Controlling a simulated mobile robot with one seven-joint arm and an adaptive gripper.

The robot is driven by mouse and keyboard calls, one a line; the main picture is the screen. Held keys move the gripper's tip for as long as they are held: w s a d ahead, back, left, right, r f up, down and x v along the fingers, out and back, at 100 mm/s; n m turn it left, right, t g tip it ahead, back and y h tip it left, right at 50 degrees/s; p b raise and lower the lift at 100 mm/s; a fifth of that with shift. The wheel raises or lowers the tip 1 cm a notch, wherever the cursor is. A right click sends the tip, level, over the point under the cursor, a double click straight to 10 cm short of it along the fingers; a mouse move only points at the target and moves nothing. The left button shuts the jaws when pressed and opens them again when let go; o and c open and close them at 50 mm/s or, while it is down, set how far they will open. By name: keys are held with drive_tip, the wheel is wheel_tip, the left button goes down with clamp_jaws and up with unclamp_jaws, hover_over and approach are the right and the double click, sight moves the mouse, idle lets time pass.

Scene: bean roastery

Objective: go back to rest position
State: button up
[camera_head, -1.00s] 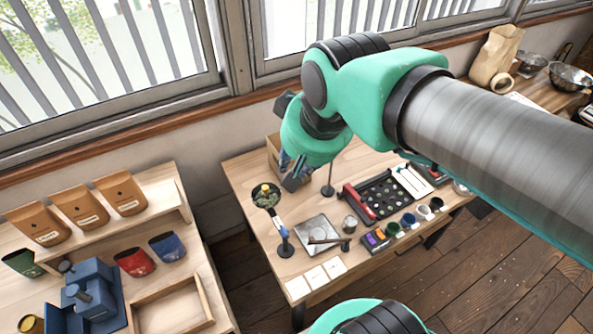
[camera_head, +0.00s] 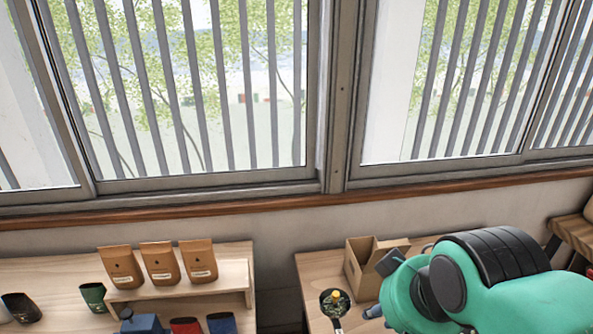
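My gripper (camera_head: 372,311) shows only in part at the lower right, in front of my green and black arm. My arm hides most of that table. The fingers are small and partly cut off from sight, so I cannot tell whether they are open or shut or hold anything.
The left table (camera_head: 50,272) has a raised wooden shelf (camera_head: 235,277) with several brown pouches (camera_head: 160,262). A gap lies between the tables. Barred windows (camera_head: 200,90) and a wall (camera_head: 90,238) are behind.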

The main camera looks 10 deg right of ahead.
wheel_tip(320, 180, down, 3)
drive_tip(key=shift+f+b, duration=0.1)
drive_tip(key=shift+b, duration=1.1)
